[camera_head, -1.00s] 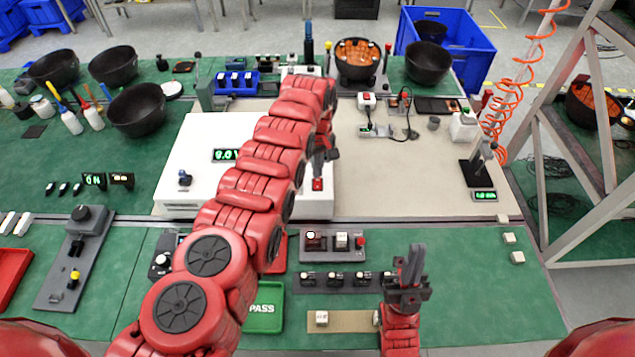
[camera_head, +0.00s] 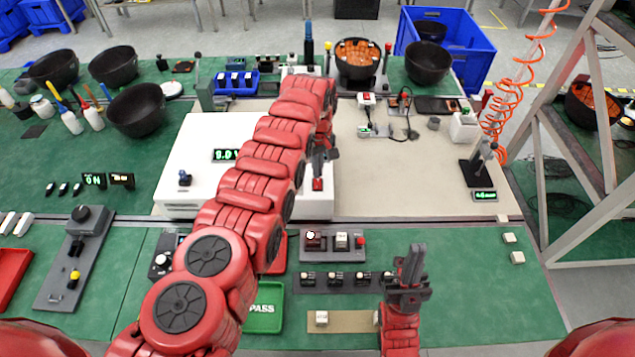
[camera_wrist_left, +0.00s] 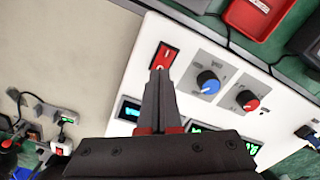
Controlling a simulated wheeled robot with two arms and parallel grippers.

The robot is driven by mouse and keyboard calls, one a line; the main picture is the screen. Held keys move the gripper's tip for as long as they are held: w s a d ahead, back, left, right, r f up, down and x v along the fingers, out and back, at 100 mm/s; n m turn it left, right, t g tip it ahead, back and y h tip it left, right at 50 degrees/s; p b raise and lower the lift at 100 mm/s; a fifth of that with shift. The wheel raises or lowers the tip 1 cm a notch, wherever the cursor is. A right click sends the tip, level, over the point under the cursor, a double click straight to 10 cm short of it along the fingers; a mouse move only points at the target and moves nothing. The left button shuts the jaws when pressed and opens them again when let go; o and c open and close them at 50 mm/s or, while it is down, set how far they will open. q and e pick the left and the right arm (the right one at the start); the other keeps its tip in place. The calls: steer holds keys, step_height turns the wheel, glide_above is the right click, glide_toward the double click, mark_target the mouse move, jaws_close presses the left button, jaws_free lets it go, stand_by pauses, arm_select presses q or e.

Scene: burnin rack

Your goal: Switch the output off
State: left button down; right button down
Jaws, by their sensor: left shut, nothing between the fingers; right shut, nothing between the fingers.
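The white power supply box (camera_head: 190,145) lies on the bench, left of centre in the head view, partly hidden behind my left arm. Its green display (camera_head: 224,155) is lit. A red rocker switch (camera_head: 318,185) sits near the box's right end and also shows in the left wrist view (camera_wrist_left: 163,57). My left gripper (camera_head: 318,174) is shut and empty, its fingertips (camera_wrist_left: 160,74) right at the switch's edge; I cannot tell whether they touch it. My right gripper (camera_head: 410,270) is shut and empty, pointing up above the front bench, away from the box.
Beside the switch are a blue knob (camera_wrist_left: 207,82) and a red knob (camera_wrist_left: 247,99). In front of the box are a grey button panel (camera_head: 334,257) and a green PASS tray (camera_head: 264,318). The beige mat (camera_head: 400,185) to the right is largely clear. A metal frame (camera_head: 575,150) stands at the right.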

mark_target(318, 180)
arm_select(q)
steer(key=shift+f+b, duration=0.9)
steer(key=shift+f, duration=0.05)
stand_by(0.5)
step_height(318, 180, up, 2)
steer(key=shift+r+p, duration=0.25)
steer(key=shift+p, duration=0.95)
step_height(318, 180, up, 2)
steer(key=shift+r+p, duration=0.1)
steer(key=shift+p, duration=0.7)
steer(key=shift+r+p, duration=0.5)
steer(key=shift+r, duration=0.7)
